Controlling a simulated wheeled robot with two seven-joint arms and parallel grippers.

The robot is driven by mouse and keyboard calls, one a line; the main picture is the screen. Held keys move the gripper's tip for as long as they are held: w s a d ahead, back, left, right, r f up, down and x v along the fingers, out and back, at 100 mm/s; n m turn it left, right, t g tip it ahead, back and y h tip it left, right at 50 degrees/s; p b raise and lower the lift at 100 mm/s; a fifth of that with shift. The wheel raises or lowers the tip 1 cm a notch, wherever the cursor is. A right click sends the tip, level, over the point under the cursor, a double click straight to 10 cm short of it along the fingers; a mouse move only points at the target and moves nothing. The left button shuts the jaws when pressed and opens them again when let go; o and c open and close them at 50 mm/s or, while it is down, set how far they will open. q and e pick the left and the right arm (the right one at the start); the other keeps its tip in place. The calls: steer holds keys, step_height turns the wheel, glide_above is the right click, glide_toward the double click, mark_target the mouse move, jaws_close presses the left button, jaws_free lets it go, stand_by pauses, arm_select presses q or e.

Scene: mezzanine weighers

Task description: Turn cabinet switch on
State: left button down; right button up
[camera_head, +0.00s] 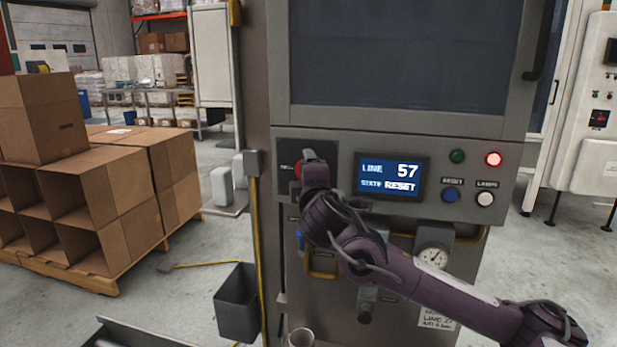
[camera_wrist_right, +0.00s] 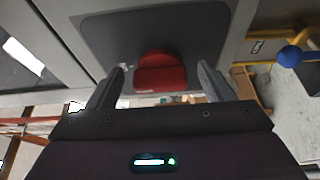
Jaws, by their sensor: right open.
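The cabinet switch is a red knob (camera_head: 297,170) on a dark plate (camera_head: 338,158) at the left of the grey cabinet's control panel. In the head view my right gripper (camera_head: 313,160) is in front of the plate and hides most of the knob. In the right wrist view the red knob (camera_wrist_right: 160,74) lies between the two spread fingers of my right gripper (camera_wrist_right: 160,67). The gripper is open; I cannot tell whether a finger touches the knob. My left gripper is not in view.
Right of the switch, a display (camera_head: 391,177) reads "LINE 57, STATE RESET". Cardboard boxes (camera_head: 120,185) stand on a pallet at left.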

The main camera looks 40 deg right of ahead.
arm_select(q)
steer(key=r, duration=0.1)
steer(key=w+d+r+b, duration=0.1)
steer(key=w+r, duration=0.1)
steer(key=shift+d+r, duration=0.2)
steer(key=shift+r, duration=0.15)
arm_select(e)
steer(key=v, duration=0.8)
